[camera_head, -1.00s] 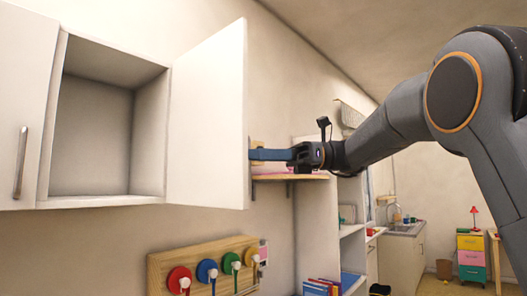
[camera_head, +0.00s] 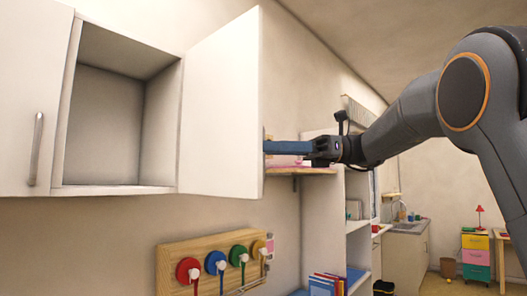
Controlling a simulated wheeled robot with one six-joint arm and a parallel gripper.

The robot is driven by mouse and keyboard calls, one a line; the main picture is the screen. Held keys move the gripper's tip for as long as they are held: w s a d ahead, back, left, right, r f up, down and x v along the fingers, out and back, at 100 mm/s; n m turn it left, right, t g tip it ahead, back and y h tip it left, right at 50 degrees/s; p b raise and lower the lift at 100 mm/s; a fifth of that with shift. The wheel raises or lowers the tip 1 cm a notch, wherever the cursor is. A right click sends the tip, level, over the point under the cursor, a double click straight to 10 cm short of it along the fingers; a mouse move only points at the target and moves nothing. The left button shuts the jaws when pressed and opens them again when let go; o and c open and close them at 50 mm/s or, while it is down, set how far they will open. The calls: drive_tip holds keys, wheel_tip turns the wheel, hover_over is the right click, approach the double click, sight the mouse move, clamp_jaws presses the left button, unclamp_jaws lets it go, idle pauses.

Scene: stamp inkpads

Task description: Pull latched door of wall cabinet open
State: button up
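The wall cabinet (camera_head: 120,189) hangs at upper left with an empty, open compartment (camera_head: 105,125). Its white right-hand door (camera_head: 220,110) stands swung well out from the frame, hinged beside the opening. The left door (camera_head: 28,90) is closed and has a vertical metal handle (camera_head: 35,150). My gripper (camera_head: 272,148) is at the free edge of the open door, on its far side, its blue fingers pointing left. The fingertips are at or behind the door's edge, so the open door's handle and any grip on it are hidden.
A wooden board with several coloured round pieces (camera_head: 212,262) is mounted on the wall below. A wooden shelf (camera_head: 300,172) sits behind my gripper. White shelving with books (camera_head: 325,285) stands lower right. Farther back are a sink counter (camera_head: 405,230) and coloured drawers (camera_head: 476,257).

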drive_tip(key=b+v, duration=0.1)
drive_tip(key=v, duration=0.5)
drive_tip(key=shift+b, duration=0.3)
drive_tip(key=shift+d+f, duration=0.1)
drive_tip(key=shift+f, duration=0.05)
wheel_tip(320, 180, down, 31)
drive_tip(key=t+h+b, duration=0.1)
drive_tip(key=t+h, duration=0.4)
drive_tip(key=h, duration=0.2)
drive_tip(key=s+d+f+n+h, duration=0.3)
drive_tip(key=s+d+f+n, duration=0.2)
drive_tip(key=f, duration=0.4)
drive_tip(key=s+d+f+n+h+b, duration=0.1)
drive_tip(key=s+d+f+n+h, duration=0.3)
drive_tip(key=s+f, duration=0.3)
drive_tip(key=s+d+f+n+h, duration=0.3)
drive_tip(key=s+d+f+n, duration=0.3)
drive_tip(key=f, duration=0.7)
drive_tip(key=shift+s+t+b, duration=0.4)
drive_tip(key=shift+s, duration=0.1)
